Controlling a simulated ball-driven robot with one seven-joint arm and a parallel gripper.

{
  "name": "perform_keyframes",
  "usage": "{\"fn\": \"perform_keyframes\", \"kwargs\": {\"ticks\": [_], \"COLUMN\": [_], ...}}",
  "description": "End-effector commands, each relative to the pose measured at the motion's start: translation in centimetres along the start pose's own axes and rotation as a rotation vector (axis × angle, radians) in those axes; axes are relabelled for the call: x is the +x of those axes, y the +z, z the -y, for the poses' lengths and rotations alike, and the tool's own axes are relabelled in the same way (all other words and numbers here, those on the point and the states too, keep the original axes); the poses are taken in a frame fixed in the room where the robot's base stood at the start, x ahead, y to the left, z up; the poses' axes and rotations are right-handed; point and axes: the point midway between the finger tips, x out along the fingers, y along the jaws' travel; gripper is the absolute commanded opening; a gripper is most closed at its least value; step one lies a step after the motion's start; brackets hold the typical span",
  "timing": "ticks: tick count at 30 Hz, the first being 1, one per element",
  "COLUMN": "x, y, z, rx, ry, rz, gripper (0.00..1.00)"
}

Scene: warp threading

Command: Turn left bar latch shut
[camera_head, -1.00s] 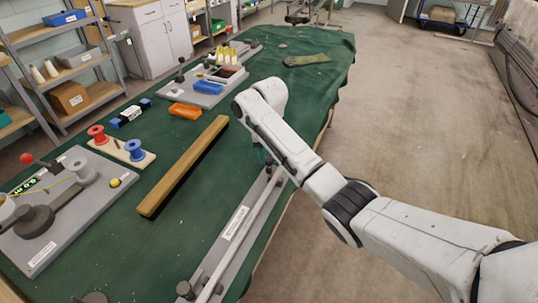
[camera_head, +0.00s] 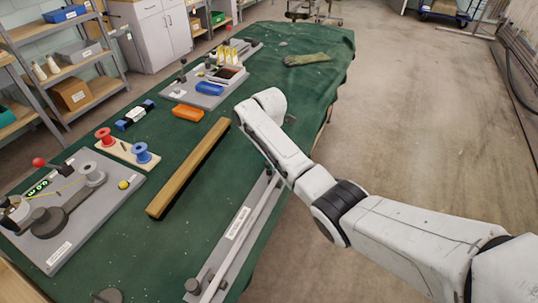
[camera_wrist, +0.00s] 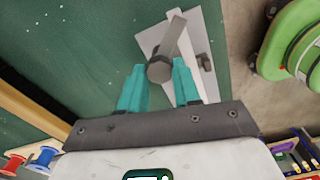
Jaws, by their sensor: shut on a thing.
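A long pale bar lies on a grey base plate (camera_head: 238,222) along the right edge of the green table in the head view. In the wrist view, the end of this grey plate (camera_wrist: 206,30) carries a dark grey latch (camera_wrist: 172,38) with a round knob and a short lever arm. My gripper (camera_wrist: 159,66) has its teal fingers on either side of the latch's round knob and is shut on it. The lever points away from my gripper, slightly right. In the head view, my arm hides the gripper and this latch. Another dark knob (camera_head: 193,285) sits at the bar's near end.
A wooden bar (camera_head: 188,168) lies on the table left of the plate. Red and blue spools (camera_head: 141,153) stand on a small board, and a grey winding station (camera_head: 75,215) is at left. A green round object (camera_wrist: 292,40) is on the floor beyond the table edge.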

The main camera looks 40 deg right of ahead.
Motion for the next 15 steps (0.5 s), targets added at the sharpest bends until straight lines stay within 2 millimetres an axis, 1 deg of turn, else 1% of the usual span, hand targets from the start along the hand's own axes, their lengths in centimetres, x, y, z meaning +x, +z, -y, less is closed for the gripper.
{"fn": "perform_keyframes", "kwargs": {"ticks": [1,15], "x": [-0.36,-0.30], "y": [0.00,0.05], "z": [-0.07,-0.14], "rx": [0.045,0.474], "ry": [0.001,0.003], "rz": [0.001,0.002], "gripper": [0.02,0.02]}}
